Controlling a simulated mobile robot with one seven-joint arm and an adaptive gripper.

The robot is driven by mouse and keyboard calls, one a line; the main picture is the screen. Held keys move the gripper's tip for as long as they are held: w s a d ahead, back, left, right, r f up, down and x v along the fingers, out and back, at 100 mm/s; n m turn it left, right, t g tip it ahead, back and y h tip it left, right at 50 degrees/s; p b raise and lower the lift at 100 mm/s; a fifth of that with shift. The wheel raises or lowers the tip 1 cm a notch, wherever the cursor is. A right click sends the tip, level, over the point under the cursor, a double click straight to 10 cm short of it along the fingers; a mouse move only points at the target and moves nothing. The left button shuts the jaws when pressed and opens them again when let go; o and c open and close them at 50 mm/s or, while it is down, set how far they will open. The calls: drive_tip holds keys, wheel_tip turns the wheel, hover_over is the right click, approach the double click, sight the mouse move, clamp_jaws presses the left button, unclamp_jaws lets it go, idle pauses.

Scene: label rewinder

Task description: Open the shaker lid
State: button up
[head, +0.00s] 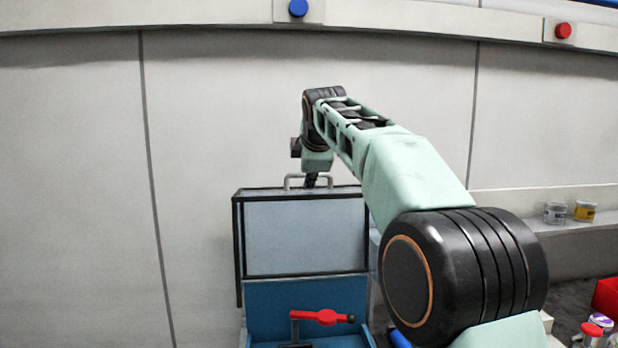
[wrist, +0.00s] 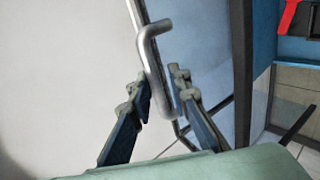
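The shaker (head: 262,308) is a blue box at the lower middle of the head view. Its lid (head: 300,238) is a clear panel in a black frame, standing upright above the blue body. A metal handle (head: 293,180) sits on the lid's top edge; in the wrist view the bent handle (wrist: 148,48) runs between my fingers. My gripper (wrist: 161,92) is narrowed on the handle, one finger on each side, and appears shut on it. In the head view my gripper (head: 312,180) is small and dark at the lid's top; its fingertips are hard to make out there.
A red clamp (head: 322,317) stands in the blue body. Two small jars (head: 570,212) are on a ledge at right, and red-capped bottles (head: 591,333) and a red bin (head: 606,297) at lower right. A pale wall (head: 80,180) is behind and left.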

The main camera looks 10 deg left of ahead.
drive_tip(key=shift+f, duration=0.1)
drive_tip(key=v, duration=1.2)
drive_tip(key=shift+f, duration=0.1)
